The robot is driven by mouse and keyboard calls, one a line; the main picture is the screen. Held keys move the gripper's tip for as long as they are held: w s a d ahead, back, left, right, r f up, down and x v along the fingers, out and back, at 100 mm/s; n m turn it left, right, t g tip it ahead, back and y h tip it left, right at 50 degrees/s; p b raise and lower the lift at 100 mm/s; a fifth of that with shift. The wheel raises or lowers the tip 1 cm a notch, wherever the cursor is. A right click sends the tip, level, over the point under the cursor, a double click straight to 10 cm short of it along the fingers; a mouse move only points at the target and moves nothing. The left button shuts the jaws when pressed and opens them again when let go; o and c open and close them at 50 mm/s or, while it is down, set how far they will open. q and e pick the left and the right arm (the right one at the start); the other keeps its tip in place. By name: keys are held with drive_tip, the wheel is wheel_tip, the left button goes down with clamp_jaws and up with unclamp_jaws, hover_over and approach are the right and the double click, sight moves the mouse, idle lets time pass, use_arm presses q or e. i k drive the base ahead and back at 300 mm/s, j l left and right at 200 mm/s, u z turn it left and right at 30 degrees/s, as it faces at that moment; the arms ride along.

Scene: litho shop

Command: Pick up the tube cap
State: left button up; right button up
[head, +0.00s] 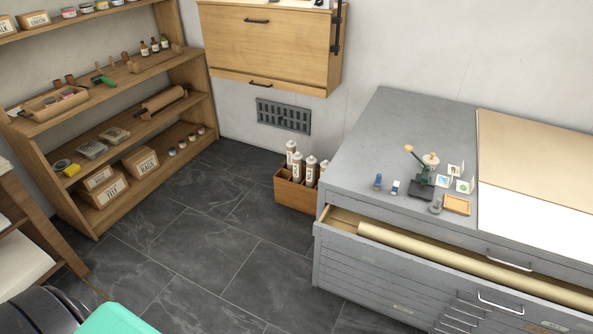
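I cannot make out a separate tube cap for certain. Several upright white tubes (297,168) with pale ends stand in a wooden box (293,196) on the floor, left of the grey flat-file cabinet. A small blue item (377,181) and a small white-and-blue item (395,187) stand on the cabinet top; they are too small to identify. A long cream roll (450,258) lies in the cabinet's open top drawer. Neither of my grippers is in view.
The grey cabinet (375,130) fills the right side, its top drawer pulled out. Wooden shelves (55,190) stand at left. The dark tiled floor (200,240) between is clear.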

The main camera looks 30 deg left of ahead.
sight(310, 159)
drive_tip(key=i+j, duration=0.1)
drive_tip(key=j, duration=0.65)
drive_tip(key=i+j, duration=0.1)
drive_tip(key=j, duration=1.35)
drive_tip(key=i+j, duration=0.15)
drive_tip(key=j, duration=0.55)
